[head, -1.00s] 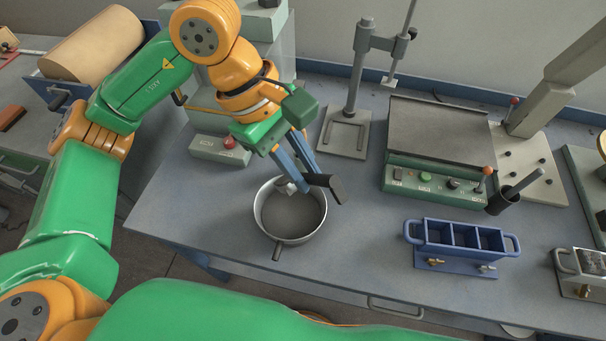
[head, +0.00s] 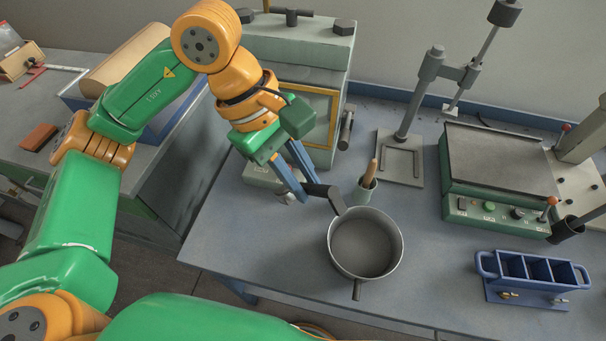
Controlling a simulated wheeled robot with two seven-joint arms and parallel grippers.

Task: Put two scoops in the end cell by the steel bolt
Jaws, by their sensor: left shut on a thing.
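My left gripper (head: 297,196) is shut on a dark scoop (head: 325,191), just left of the pot. The scoop's dark end reaches right to the pot's far-left rim; whether it carries anything cannot be seen. The round metal pot (head: 395,262) stands on the bench with a flat grey fill (head: 364,248). The blue three-cell mould (head: 487,266) is at the lower right. A brass bolt (head: 509,295) is at its left front and the steel bolt (head: 558,301) at its right front, by the right end cell (head: 564,273). The cells look dark blue, with no fill visible. My right gripper is out of view.
A green cup (head: 364,192) with a wooden-handled tool stands behind the pot. A stand (head: 400,158) and a flat-topped green machine (head: 497,215) are farther back. A dark holder (head: 566,230) stands behind the mould. Bench between pot and mould is clear.

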